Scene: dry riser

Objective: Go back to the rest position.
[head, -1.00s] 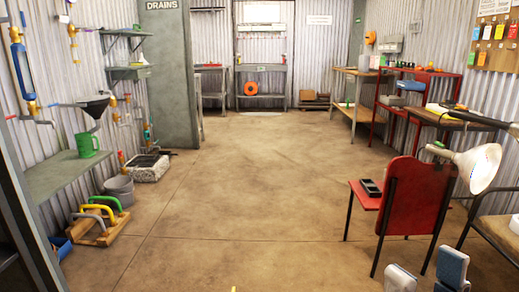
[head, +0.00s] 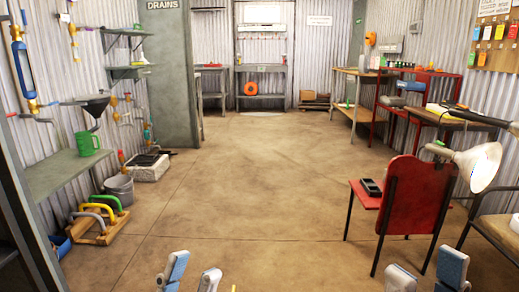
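My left gripper (head: 190,272) is at the bottom edge, left of the middle. Its two pale fingertips stand apart with bare floor showing between them, and nothing is held. My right gripper (head: 425,277) is at the bottom right, in front of the red chair (head: 412,200). Its fingertips are also apart and empty. The rest of both grippers and both arms is cut off below the view.
A green mug (head: 87,144) stands on the left shelf (head: 60,174). A wooden rack with coloured handles (head: 95,232) and a grey bucket (head: 119,189) are on the floor below. A lamp (head: 478,165) hangs at right. The middle floor (head: 250,190) is clear.

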